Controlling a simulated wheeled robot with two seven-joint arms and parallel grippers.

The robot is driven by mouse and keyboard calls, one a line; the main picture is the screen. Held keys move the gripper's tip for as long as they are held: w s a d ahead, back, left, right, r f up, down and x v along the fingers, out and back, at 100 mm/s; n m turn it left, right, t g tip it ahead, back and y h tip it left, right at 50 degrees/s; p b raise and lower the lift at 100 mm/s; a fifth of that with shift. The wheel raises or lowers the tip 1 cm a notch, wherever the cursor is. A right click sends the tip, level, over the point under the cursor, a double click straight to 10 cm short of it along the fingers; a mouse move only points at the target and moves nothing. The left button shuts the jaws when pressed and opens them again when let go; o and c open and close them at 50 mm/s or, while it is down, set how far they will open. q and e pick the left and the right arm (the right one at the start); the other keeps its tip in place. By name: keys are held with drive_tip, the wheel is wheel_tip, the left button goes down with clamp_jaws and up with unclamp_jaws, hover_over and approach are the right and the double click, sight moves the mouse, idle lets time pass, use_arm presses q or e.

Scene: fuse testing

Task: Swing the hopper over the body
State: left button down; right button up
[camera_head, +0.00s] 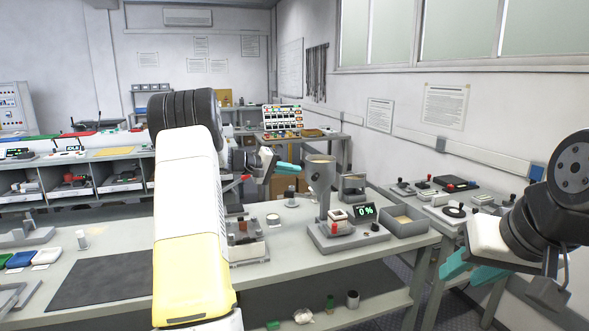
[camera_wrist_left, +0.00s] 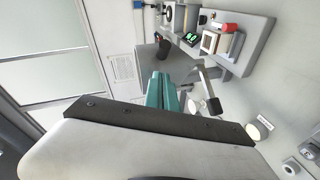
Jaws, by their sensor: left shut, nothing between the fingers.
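The hopper (camera_head: 320,185) is a tall grey cylinder with a tan top, standing upright at the back left of the bench device. The body is likely the device's grey base (camera_head: 347,235), which carries a pale block (camera_head: 338,214), a red knob and a display reading 0%. The display (camera_wrist_left: 191,40) and pale block (camera_wrist_left: 210,41) also show in the left wrist view. My left gripper (camera_head: 287,166) is shut and empty, left of the hopper's top and apart from it. Its teal fingers (camera_wrist_left: 161,91) are together in the wrist view. My right gripper (camera_head: 470,268) hangs at the right, its finger gap unclear.
A grey tray (camera_head: 404,222) and a small cup stand (camera_head: 353,187) are right of the hopper. A dark mat (camera_head: 100,280) lies clear at the front left. My left arm hides part of the bench.

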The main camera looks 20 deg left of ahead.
sight(321, 179)
use_arm(q)
drive_tip(key=shift+s+d+f, duration=0.15)
drive_tip(key=shift+d+f, duration=0.2)
drive_tip(key=shift+d, duration=0.5)
drive_tip(key=shift+s+d+f, duration=0.1)
drive_tip(key=shift+d+f, duration=0.2)
drive_tip(key=shift+d, duration=0.5)
